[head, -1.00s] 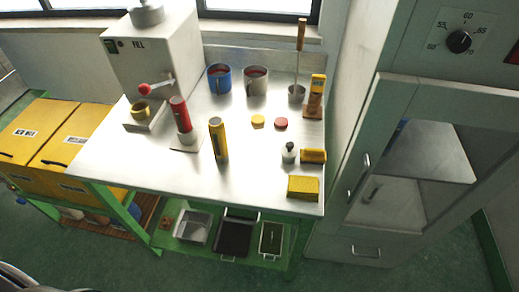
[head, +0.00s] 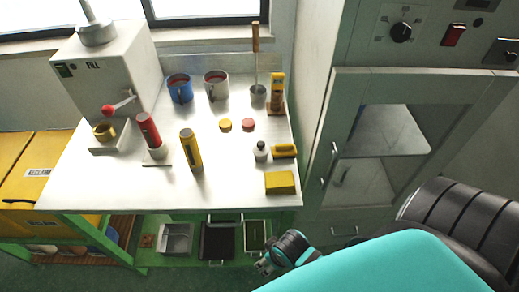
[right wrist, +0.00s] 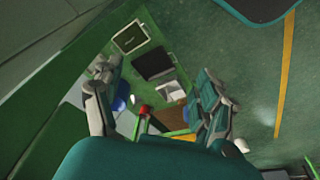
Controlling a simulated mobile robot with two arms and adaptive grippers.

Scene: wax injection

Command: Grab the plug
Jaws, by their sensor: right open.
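I cannot tell for certain which thing is the plug. Two small round pieces lie flat on the metal table (head: 90,190): a yellow disc (head: 225,125) and a red disc (head: 248,125). A small white piece with a dark top (head: 261,151) stands to their right, beside a yellow block-shaped item (head: 284,151). My right gripper (head: 265,266) is low, in front of the table and its lower shelf, away from these pieces. In the right wrist view its fingers (right wrist: 158,72) are spread with nothing between them. My left gripper is not in view.
A red cylinder (head: 148,130), a yellow cylinder (head: 191,150), blue mug (head: 180,88), grey mug (head: 216,85) and yellow sponge-like block (head: 280,183) stand on the table. A grey cabinet (head: 320,225) is at right. Trays such as a black one (head: 217,242) sit on the lower shelf.

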